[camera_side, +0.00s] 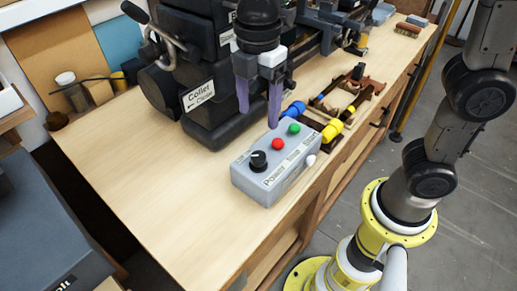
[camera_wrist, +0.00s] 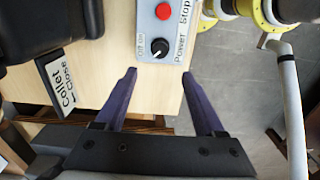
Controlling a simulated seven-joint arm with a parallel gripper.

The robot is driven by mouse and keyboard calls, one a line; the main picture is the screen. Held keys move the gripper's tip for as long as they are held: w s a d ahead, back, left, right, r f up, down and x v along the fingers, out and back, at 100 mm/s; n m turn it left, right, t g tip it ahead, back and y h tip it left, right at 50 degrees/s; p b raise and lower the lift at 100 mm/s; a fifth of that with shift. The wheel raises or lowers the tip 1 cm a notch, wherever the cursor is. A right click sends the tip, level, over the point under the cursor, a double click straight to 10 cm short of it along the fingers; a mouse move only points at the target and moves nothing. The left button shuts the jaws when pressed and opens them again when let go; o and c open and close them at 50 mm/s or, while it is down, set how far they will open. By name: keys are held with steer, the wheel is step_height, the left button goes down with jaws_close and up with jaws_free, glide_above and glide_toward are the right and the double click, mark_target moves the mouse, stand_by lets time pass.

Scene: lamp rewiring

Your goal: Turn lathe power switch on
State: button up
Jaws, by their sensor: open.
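A grey control box (camera_side: 262,182) stands on the wooden bench, near its front edge. It carries a black rotary knob (camera_side: 258,161) labelled Power, a red button (camera_side: 278,144) and a green button (camera_side: 294,128). In the wrist view the knob (camera_wrist: 159,46) and the red button (camera_wrist: 163,11) show at the top, with the knob just beyond the fingertips. My gripper (camera_side: 259,118) has purple fingers, points down and is empty and open behind the box in the side view. Its fingers (camera_wrist: 160,73) are spread apart in the wrist view. Neither finger touches the knob.
The black lathe (camera_side: 205,95) with a Collet Close label stands behind the box. A wooden rack with blue and yellow handled tools (camera_side: 333,130) lies right of the box. The bench (camera_side: 130,155) is clear at the left. A grey case (camera_side: 45,215) stands at the lower left.

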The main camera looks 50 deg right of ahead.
mark_target(258, 155)
step_height(258, 155, down, 12)
steer(key=shift+r, duration=0.15)
stand_by(0.3)
jaws_close()
